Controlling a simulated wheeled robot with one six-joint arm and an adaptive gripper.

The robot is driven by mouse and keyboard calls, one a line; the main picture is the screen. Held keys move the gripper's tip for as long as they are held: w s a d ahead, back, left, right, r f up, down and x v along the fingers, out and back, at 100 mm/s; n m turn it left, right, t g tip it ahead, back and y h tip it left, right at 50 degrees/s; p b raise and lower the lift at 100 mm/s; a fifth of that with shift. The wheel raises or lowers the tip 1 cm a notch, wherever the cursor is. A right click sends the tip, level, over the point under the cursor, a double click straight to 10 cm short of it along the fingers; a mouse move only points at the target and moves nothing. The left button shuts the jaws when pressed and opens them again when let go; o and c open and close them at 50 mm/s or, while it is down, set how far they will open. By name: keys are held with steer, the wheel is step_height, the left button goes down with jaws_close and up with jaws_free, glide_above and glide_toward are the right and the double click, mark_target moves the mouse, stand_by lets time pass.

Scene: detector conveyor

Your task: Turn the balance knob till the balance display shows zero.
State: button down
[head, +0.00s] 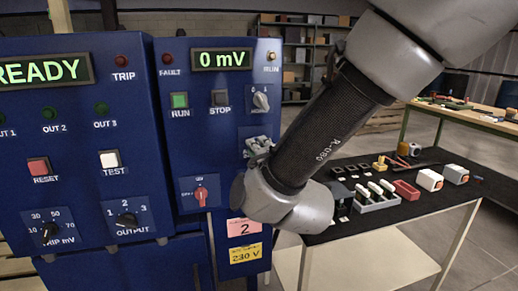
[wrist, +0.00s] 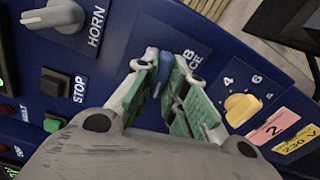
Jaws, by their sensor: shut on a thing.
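The balance display (head: 221,59) at the top of the right-hand blue panel reads "0 mV" in green in the head view. The balance knob (wrist: 158,72) is blue and shows between my green-padded fingers in the wrist view, beside a partly covered label. My gripper (wrist: 163,70) is shut on this knob, one finger on each side. In the head view my gripper (head: 259,147) is at the panel's right part, below a grey knob, and the balance knob is hidden there.
Close by in the wrist view are a yellow knob (wrist: 242,107), a grey horn knob (wrist: 58,16) and the black STOP button (wrist: 54,83). The other blue cabinet (head: 85,150) reads "READY". A black-topped table (head: 400,205) with parts stands right.

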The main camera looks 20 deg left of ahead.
stand_by(0.4)
steer(key=c, duration=1.5)
jaws_free()
steer(key=shift+o, duration=0.2)
steer(key=v, duration=1.2)
steer(key=shift+f, duration=0.1)
